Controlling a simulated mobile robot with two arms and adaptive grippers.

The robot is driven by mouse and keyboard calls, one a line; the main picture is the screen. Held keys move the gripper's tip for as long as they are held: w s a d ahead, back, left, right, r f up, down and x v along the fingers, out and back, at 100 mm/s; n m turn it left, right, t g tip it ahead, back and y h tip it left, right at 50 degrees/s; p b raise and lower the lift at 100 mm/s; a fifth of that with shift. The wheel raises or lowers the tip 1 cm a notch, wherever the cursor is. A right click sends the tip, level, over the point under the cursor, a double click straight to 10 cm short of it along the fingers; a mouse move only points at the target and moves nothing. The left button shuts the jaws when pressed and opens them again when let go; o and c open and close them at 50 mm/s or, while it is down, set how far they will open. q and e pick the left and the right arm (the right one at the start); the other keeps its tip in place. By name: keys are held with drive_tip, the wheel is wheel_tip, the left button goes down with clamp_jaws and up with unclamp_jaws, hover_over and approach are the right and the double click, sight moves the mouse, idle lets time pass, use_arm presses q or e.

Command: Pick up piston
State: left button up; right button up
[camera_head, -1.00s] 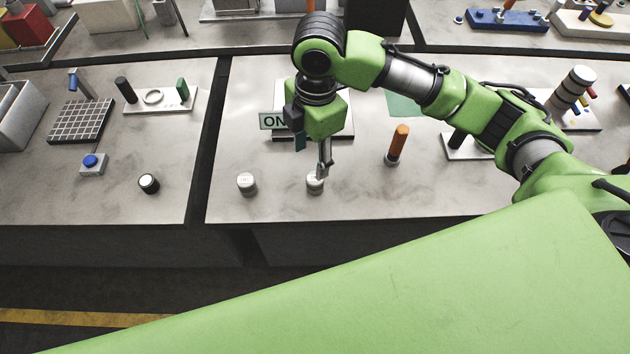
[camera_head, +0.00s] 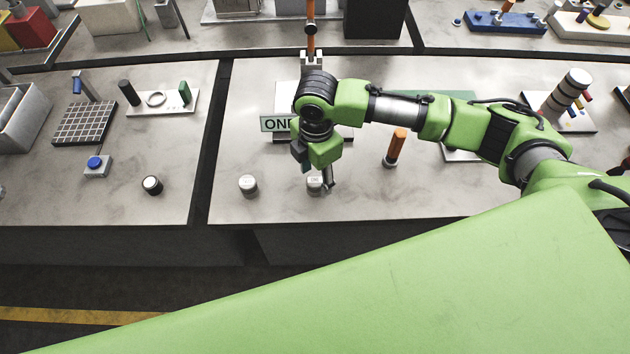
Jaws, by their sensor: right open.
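Two short silver cylinders that look like pistons stand upright near the front edge of the middle table. One piston (camera_head: 248,186) is on the left, and the other piston (camera_head: 314,186) is to its right. My right gripper (camera_head: 326,181) is open and points down at the right-hand piston. Its fingers are at the piston's right side and partly overlap it in the picture. I cannot tell whether they touch it. My left gripper is not in view.
An orange-handled tool (camera_head: 395,147) stands upright to the right of the gripper. A sign (camera_head: 276,124) and a fixture with an orange rod (camera_head: 311,40) are behind my arm. A black cylinder with a white top (camera_head: 152,185) stands on the left table. The table's front right is clear.

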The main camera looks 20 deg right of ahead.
sight(315, 180)
drive_tip(key=shift+a+f, duration=0.1)
drive_tip(key=shift+f, duration=1.4)
clamp_jaws()
drive_tip(key=shift+r, duration=0.1)
